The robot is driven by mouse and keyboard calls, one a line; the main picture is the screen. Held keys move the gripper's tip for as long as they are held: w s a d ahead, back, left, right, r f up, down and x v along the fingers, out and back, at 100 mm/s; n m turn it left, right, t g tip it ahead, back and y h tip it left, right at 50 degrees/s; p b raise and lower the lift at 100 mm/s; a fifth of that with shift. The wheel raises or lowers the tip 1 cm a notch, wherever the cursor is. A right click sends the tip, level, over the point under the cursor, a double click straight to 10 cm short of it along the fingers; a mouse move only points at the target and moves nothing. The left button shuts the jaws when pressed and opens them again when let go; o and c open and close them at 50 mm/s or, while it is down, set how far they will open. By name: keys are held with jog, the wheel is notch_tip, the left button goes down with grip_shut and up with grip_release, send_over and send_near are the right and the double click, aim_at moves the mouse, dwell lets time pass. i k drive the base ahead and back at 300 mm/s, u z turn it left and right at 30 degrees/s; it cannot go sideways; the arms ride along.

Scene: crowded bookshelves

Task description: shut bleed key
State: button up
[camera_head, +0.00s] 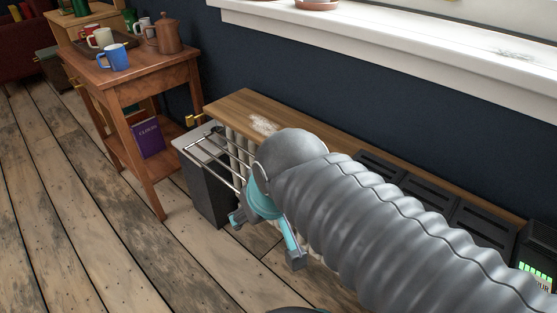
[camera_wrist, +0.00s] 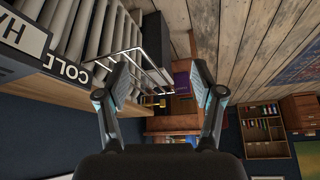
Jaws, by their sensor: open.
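A small brass-coloured bleed key (camera_head: 193,119) sticks out at the far left end of the radiator, just under the wooden shelf. In the wrist view the yellow key (camera_wrist: 155,101) shows between my fingers, farther away than the fingertips. My gripper (camera_head: 266,240) is in front of the radiator, to the right of and nearer than the key. In the wrist view my gripper (camera_wrist: 160,74) is open, with nothing between the fingers. The radiator (camera_wrist: 98,28) has pale columns. My arm hides much of it in the head view. The key's exact turn is too small to tell.
A chrome rail (camera_head: 212,157) stands out from the radiator beside my gripper. A dark bin-like box (camera_head: 207,190) is below it. The wooden shelf (camera_head: 232,103) covers the radiator. A side table (camera_head: 160,75) with mugs stands left of the key. The floor in front is clear.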

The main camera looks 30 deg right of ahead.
aim_at(190, 120)
jog(key=z, duration=0.45)
jog(key=k, duration=1.1)
jog(key=z, duration=0.6)
jog(key=i, duration=0.5)
jog(key=u, duration=0.15)
